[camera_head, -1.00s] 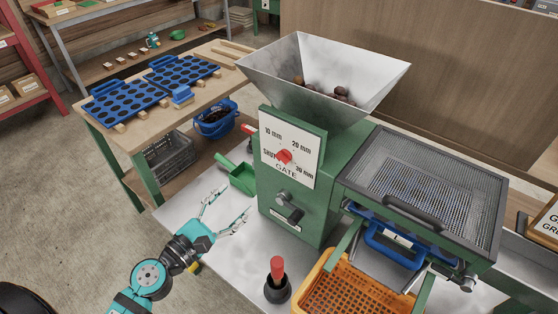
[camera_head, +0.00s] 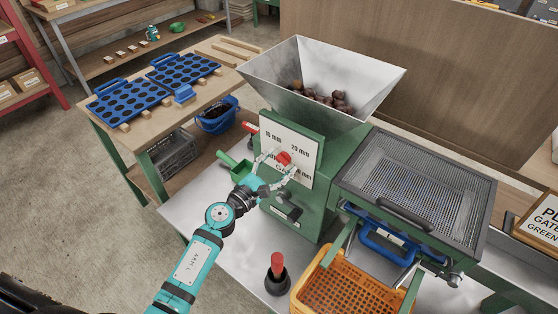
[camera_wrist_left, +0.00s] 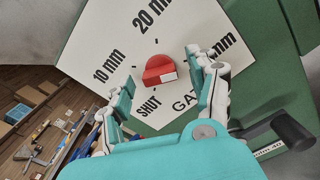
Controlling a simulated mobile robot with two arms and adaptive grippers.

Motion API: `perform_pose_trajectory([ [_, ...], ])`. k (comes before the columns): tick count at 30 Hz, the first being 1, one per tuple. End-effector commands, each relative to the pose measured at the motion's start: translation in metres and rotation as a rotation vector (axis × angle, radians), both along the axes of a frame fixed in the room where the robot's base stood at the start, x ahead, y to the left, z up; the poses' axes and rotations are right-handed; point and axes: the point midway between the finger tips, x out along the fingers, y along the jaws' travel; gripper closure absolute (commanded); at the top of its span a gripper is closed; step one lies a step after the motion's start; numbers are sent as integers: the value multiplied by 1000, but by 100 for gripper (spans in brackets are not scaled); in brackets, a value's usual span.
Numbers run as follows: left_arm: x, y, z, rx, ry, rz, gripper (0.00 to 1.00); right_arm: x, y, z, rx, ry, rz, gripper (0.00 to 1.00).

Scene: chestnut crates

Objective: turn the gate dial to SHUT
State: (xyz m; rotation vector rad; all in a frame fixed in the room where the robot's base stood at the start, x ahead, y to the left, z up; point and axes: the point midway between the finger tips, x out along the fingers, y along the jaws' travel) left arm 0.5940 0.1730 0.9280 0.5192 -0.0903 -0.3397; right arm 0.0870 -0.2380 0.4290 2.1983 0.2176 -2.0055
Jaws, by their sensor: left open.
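The red gate dial (camera_head: 284,158) sits on a white plate (camera_head: 304,153) on the green machine's front. In the left wrist view the dial (camera_wrist_left: 158,69) is a red knob with a white mark on its lower right side. SHUT, 10 mm, 20 mm and a partly hidden third mm label surround it. I cannot tell for sure which label it points to. My left gripper (camera_head: 281,162) is open in front of the plate. In the wrist view its fingers (camera_wrist_left: 168,72) stand either side of the knob, with gaps visible. My right gripper is not in view.
A metal hopper (camera_head: 322,75) with chestnuts tops the machine. A black-handled crank (camera_head: 290,212) juts out below the plate. A green scoop (camera_head: 232,166) lies left of the machine. A red-topped black knob (camera_head: 277,275) and an orange crate (camera_head: 335,300) are in front.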

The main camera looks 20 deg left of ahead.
Motion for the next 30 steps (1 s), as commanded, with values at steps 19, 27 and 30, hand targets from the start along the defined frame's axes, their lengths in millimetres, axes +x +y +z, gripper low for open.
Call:
perform_pose_trajectory([
  [19, 6, -3, 0, -1, 1, -1, 73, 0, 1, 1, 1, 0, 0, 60],
  [27, 6, -3, 0, -2, 1, -1, 96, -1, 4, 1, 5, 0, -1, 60],
  [30, 6, -3, 0, -10, 5, -2, 96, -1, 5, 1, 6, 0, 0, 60],
])
